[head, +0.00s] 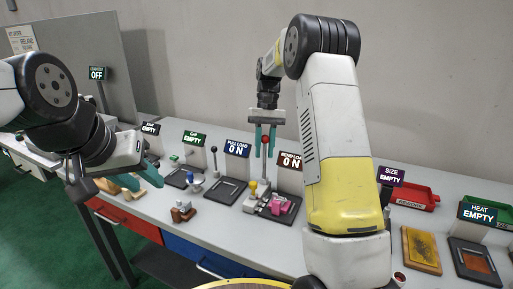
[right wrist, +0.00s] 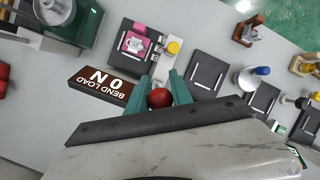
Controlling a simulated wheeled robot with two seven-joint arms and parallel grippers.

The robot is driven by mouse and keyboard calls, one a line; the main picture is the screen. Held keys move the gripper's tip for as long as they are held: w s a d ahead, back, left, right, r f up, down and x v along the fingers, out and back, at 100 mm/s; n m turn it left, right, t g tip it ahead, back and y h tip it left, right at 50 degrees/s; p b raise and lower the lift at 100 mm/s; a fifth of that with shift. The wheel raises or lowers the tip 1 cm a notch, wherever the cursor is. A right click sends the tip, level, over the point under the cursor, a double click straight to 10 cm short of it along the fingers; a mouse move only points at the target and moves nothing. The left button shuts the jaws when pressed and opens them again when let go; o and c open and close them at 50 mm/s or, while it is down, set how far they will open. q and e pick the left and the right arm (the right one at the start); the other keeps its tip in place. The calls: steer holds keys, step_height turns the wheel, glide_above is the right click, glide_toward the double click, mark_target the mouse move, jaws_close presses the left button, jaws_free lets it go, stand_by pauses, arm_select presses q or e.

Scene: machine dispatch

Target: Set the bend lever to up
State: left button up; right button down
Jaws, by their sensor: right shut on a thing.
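The bend lever's red knob (head: 265,139) stands behind the bend station, left of the brown BEND LOAD sign (head: 289,161), which reads ON. My right gripper (head: 265,148) reaches down from above, its teal fingers shut on the red knob. In the right wrist view the knob (right wrist: 159,97) sits between both fingers, and the lever's shaft is mostly hidden, so its exact tilt is unclear. A pink part (head: 283,203) lies on the station's black plate, beside a yellow knob (head: 252,187). My left gripper (head: 146,176) hangs at the left, away from the lever; its finger gap is unclear.
A dark-knobbed lever (head: 214,151) and the PULL LOAD sign (head: 237,148), reading ON, stand left of the bend station. A brown-and-white part (head: 183,211) lies near the table's front. A red tray (head: 414,197) and an orange plate (head: 421,250) are at the right.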

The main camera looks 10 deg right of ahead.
steer(key=c, duration=1.1)
jaws_free()
steer(key=shift+r, duration=0.1)
steer(key=shift+c, duration=0.2)
steer(key=v, duration=0.7)
steer(key=shift+w+r, duration=0.1)
steer(key=shift+r, duration=0.25)
